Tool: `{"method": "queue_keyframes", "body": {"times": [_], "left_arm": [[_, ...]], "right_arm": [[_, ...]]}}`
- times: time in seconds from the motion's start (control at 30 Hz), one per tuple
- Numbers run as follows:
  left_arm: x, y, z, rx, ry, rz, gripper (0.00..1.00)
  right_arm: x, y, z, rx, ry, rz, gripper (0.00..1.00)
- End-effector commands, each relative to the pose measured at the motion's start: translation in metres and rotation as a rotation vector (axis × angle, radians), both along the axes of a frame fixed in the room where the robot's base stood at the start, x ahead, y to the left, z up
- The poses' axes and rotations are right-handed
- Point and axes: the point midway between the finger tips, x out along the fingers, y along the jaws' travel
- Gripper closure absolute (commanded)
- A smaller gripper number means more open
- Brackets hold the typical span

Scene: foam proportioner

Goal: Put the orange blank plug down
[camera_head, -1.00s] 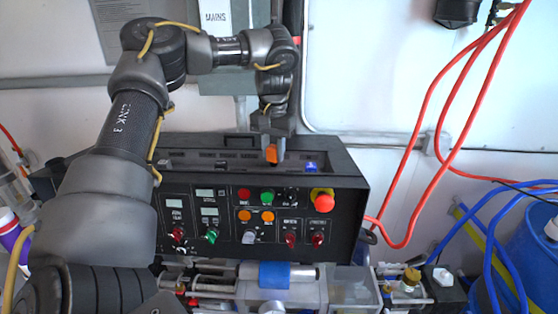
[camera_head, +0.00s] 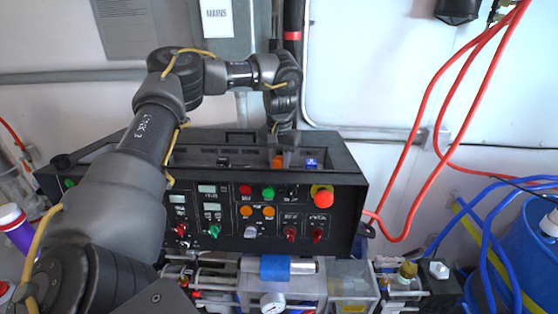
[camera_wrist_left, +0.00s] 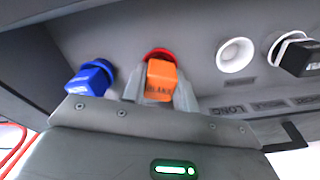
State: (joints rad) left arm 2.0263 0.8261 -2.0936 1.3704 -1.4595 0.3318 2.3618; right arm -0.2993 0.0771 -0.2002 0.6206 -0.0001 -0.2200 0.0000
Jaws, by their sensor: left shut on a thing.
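The orange blank plug (camera_head: 279,161) is held between the fingers of my left gripper (camera_head: 281,148), at the recessed top of the black console. In the left wrist view the orange plug (camera_wrist_left: 161,82) sits between the two grey fingertips, with a red ring (camera_wrist_left: 158,54) right behind it. I cannot tell whether the plug is seated in that ring or just in front of it. A blue plug (camera_wrist_left: 90,78) is beside it, also seen in the head view (camera_head: 311,163). My right gripper is not in view.
An empty white ring socket (camera_wrist_left: 235,55) and a black plug in a white ring (camera_wrist_left: 297,56) lie to the right in the wrist view. The console (camera_head: 345,180) has a raised rim and a red emergency button (camera_head: 322,195). Red hoses (camera_head: 428,140) hang at right.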

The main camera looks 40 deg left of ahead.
Motion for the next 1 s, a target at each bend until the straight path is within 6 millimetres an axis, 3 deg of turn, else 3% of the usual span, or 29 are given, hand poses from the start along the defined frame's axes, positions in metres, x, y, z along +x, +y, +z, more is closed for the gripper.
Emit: {"method": "queue_keyframes", "body": {"times": [0.1, 0.13, 0.3, 0.67, 0.77, 1.0], "left_arm": [[0.000, 0.000, -0.002, 0.000, 0.000, 0.000, 0.94], [0.000, 0.000, -0.002, 0.000, 0.000, 0.000, 0.70], [0.000, 0.000, -0.001, 0.000, 0.000, 0.000, 0.50], [0.001, 0.000, 0.004, 0.001, -0.002, -0.001, 0.50], [0.001, 0.000, 0.016, 0.002, -0.004, -0.002, 0.50], [0.001, 0.000, 0.067, 0.004, -0.006, -0.001, 0.50]], "right_arm": [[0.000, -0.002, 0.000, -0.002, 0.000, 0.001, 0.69], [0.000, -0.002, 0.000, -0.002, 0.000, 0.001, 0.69], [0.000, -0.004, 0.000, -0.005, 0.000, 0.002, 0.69], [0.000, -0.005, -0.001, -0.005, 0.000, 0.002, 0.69], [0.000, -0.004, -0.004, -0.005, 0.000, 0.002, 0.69], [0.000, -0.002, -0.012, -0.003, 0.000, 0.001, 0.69]]}}
